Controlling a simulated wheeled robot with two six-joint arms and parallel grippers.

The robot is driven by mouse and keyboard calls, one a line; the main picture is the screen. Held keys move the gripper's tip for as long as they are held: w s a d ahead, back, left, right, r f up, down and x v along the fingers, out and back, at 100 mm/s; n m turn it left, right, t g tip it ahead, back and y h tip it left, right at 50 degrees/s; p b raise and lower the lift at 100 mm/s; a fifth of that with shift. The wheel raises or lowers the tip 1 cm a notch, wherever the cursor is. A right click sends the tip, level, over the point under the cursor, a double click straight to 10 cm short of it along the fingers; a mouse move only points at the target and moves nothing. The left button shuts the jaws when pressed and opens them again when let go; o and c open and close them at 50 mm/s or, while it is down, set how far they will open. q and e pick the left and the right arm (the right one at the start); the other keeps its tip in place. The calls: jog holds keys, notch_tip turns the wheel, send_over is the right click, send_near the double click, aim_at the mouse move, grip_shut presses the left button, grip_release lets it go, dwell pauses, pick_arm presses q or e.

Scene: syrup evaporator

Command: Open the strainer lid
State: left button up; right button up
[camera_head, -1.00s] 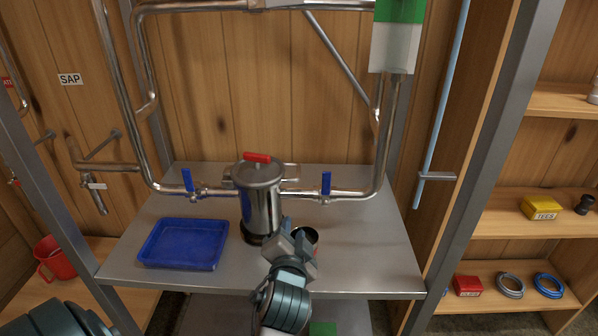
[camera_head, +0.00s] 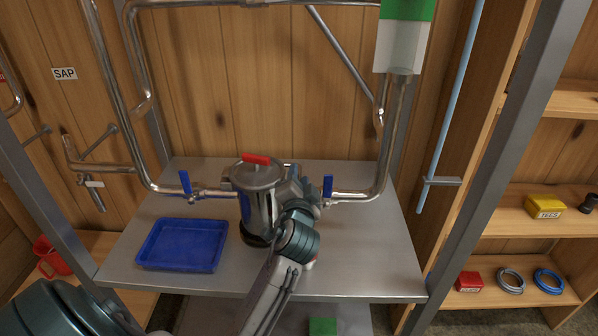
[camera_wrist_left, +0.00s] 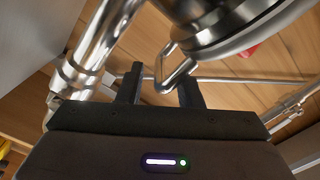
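The metal strainer (camera_head: 256,212) stands upright on the steel shelf, in the pipe run. Its round lid (camera_head: 242,178) with a red handle (camera_head: 257,159) sits on top and looks shut. My left gripper (camera_head: 293,182) is at the strainer's right side, just below lid height; its fingertips are hard to see there. In the left wrist view, the fingers (camera_wrist_left: 160,88) are apart, with a bent metal loop (camera_wrist_left: 176,78) showing between them. I cannot tell whether they touch it. The strainer's rim (camera_wrist_left: 228,38) and a bit of red handle show above. My right gripper is not in view.
Blue valve levers (camera_head: 186,181) and (camera_head: 328,187) sit on the pipe either side of the strainer. A blue tray (camera_head: 183,245) lies on the shelf at front left. The shelf's right part (camera_head: 375,250) is clear. A steel post (camera_head: 490,150) stands at right.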

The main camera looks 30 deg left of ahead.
pick_arm(q)
jog(key=shift+w+a, duration=0.35)
jog(key=shift+w, duration=0.2)
jog(key=c, duration=0.6)
grip_shut()
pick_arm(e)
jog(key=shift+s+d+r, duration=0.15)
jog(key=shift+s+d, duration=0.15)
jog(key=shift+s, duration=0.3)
pick_arm(q)
jog(key=shift+r, duration=0.1)
